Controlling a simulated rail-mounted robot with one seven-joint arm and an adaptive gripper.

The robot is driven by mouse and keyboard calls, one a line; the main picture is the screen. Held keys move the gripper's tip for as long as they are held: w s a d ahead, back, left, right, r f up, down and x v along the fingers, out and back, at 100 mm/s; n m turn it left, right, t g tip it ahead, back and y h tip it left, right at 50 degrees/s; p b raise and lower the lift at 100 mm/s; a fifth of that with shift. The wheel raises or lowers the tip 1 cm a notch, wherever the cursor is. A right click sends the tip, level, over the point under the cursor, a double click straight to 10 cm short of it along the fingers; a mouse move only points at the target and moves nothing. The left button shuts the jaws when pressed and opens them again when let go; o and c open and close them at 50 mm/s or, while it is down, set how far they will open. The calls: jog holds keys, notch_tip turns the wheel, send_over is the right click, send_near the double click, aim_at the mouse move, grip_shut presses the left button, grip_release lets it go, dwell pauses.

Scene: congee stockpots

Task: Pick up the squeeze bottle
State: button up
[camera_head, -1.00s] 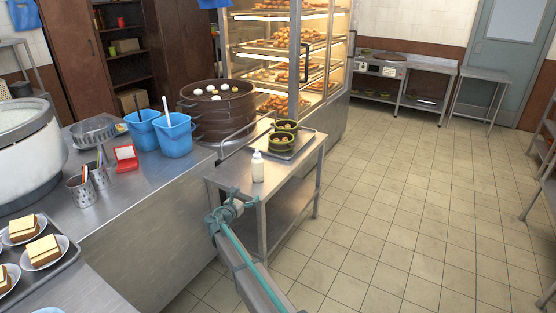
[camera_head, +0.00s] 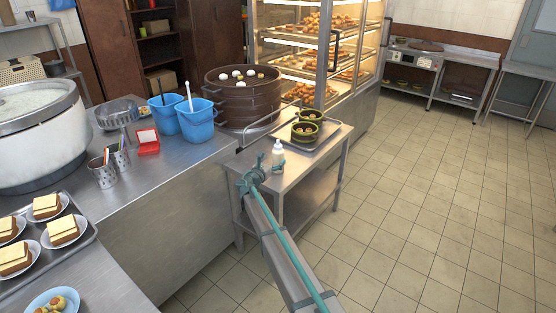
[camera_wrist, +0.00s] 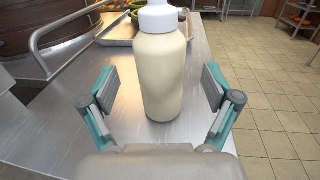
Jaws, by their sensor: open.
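The squeeze bottle (camera_head: 278,156) is cream-coloured with a white cap. It stands upright near the front of the small steel side table (camera_head: 262,176). In the wrist view the bottle (camera_wrist: 163,75) is centred ahead, its top cut off by the frame edge. My gripper (camera_wrist: 160,88) is open, with one finger on each side of the bottle's lower part and a visible gap on both sides. In the head view my gripper (camera_head: 254,180) is just in front of the bottle, at the table's near edge.
A tray (camera_head: 325,138) with green bowls (camera_head: 305,130) sits behind the bottle. A metal rail (camera_wrist: 62,32) runs along the table's left side. The steamer (camera_head: 240,98) and blue buckets (camera_head: 198,122) stand on the counter to the left. The tiled floor on the right is clear.

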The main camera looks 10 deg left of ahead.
aim_at(275, 157)
jog(key=x, duration=0.4)
jog(key=shift+w+r+p, duration=0.1)
jog(key=shift+w+p, duration=0.05)
jog(key=shift+p, duration=0.25)
jog(key=c, duration=0.9)
jog(key=shift+r, duration=0.15)
